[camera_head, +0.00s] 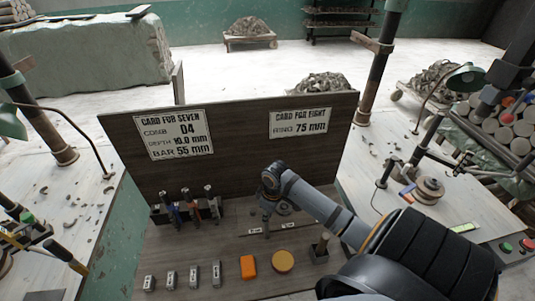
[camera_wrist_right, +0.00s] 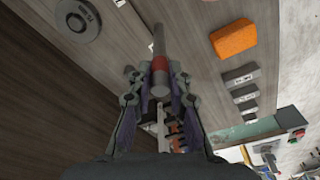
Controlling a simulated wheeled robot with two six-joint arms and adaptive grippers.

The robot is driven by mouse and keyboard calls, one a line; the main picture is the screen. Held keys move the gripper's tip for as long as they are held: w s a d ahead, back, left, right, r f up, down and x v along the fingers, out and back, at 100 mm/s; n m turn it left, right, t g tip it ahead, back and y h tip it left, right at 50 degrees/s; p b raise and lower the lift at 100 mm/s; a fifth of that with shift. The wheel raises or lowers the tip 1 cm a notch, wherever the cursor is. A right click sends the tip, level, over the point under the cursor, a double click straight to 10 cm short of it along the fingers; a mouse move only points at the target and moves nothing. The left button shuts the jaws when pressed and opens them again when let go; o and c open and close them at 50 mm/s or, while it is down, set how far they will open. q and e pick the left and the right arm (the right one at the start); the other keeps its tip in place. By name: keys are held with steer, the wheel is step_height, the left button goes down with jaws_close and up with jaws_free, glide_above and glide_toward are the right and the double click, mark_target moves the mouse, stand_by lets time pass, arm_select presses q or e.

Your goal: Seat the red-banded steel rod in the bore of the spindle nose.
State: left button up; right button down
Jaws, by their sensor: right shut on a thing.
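My right gripper (camera_head: 267,208) reaches in over the bench in front of the upright board. In the right wrist view its fingers (camera_wrist_right: 160,95) are closed around a steel rod with a red band (camera_wrist_right: 159,63). The rod's plain grey end (camera_wrist_right: 159,38) sticks out beyond the fingertips. A round grey flanged piece with a central hole (camera_wrist_right: 75,18) lies apart from the rod at the upper left of that view; it looks like the spindle nose. In the head view, the arm partly hides the round grey pieces (camera_head: 284,209) near the rod. My left gripper is not in view.
A rack with several colour-banded rods (camera_head: 186,208) stands at the left of the bench. Small metal blocks (camera_head: 171,279), an orange block (camera_head: 248,266) and a yellow-orange disc (camera_head: 282,261) line the front. The board (camera_head: 240,130) with two cards closes off the back.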

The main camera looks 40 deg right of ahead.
steer(key=shift+f, duration=0.15)
steer(key=c, duration=1.3)
jaws_free()
steer(key=shift+o, duration=0.2)
